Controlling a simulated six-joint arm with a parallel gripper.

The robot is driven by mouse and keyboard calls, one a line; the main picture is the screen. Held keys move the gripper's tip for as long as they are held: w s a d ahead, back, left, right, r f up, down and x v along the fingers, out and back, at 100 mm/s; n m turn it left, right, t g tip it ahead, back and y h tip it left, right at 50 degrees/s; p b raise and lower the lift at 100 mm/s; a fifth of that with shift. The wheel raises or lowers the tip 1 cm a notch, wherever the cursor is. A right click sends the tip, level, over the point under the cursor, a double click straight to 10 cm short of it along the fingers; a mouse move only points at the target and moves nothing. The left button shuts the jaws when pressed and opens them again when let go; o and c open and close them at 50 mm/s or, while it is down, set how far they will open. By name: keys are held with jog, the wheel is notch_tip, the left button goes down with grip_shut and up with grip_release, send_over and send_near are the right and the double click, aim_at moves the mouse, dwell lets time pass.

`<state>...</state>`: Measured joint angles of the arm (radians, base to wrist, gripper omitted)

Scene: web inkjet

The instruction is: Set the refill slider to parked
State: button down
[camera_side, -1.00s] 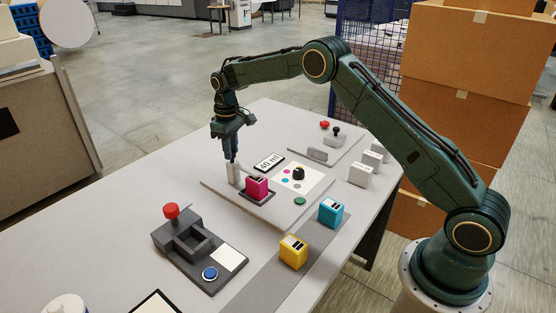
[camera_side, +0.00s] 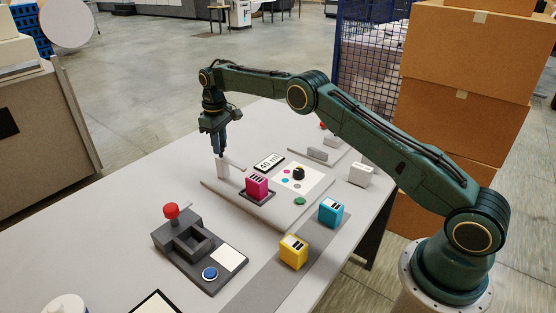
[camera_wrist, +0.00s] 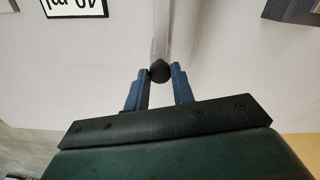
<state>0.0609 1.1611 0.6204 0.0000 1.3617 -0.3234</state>
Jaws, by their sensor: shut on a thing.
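The refill slider's dark round knob (camera_wrist: 160,72) sits between the fingertips of my gripper (camera_wrist: 160,88) in the wrist view, with a pale strip running away from it. My gripper (camera_side: 220,154) is shut on the knob and points down at the far left corner of the pale refill board (camera_side: 234,198). A white upright piece (camera_side: 224,170) stands right below the fingertips in the side view. The knob itself is hidden there by the fingers. Any parked marking is not readable.
A magenta cartridge (camera_side: 257,187), a "40 ml" sign (camera_side: 269,162) and a black dial (camera_side: 299,173) lie close to the right. A cyan cartridge (camera_side: 330,212) and a yellow one (camera_side: 293,253) stand in front. A dark fixture with a red knob (camera_side: 171,211) is front left.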

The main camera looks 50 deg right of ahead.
aim_at(233, 162)
jog(key=shift+w, duration=0.5)
jog(key=shift+w+r, duration=0.15)
jog(key=shift+w, duration=0.15)
jog(key=c, duration=1.2)
grip_release()
jog(key=shift+s, duration=0.55)
jog(key=shift+s, duration=2.75)
notch_tip(233, 162, up, 14)
jog(key=shift+s+a+r+m+t, duration=0.15)
jog(key=shift+s+a+r+t, duration=0.2)
jog(key=shift+s+r, duration=1.6)
jog(key=shift+s+a+r+m+t, duration=0.2)
jog(key=shift+s+a+r+t, duration=0.1)
jog(key=shift+s+r, duration=1.7)
jog(key=shift+s+a+r+m+t, duration=0.15)
jog(key=shift+s+a+r+t, duration=0.2)
jog(key=shift+s+r, duration=1.6)
